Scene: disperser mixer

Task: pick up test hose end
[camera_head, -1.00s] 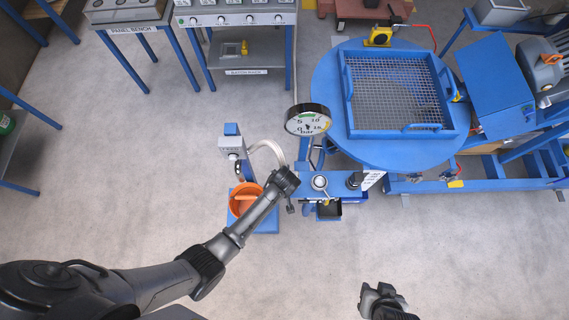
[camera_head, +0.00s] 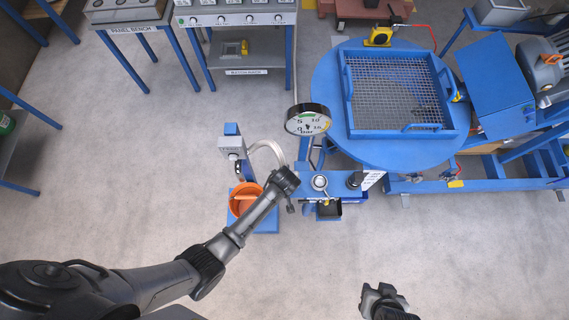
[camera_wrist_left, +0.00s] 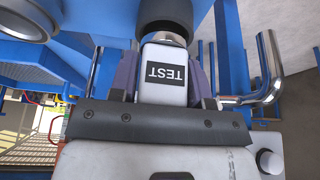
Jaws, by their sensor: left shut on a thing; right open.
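The test hose end (camera_wrist_left: 165,78), a pale block with a black TEST label, sits between the two fingers of my left gripper (camera_wrist_left: 166,62) in the left wrist view. The gripper is shut on it. A dark round part is right at its far end; I cannot tell whether they touch. In the head view my left gripper (camera_head: 287,181) is beside the blue stand, and it hides the hose end. A pale hose (camera_head: 270,150) curves toward it from the pump unit. My right gripper (camera_head: 383,297) is open and empty at the bottom, over bare floor.
An orange bucket (camera_head: 245,192) stands on a blue base just left of my left gripper. A pressure gauge (camera_head: 308,120) and a blue round table (camera_head: 333,75) with a mesh tray (camera_head: 395,90) are beyond it. The floor at lower right is clear.

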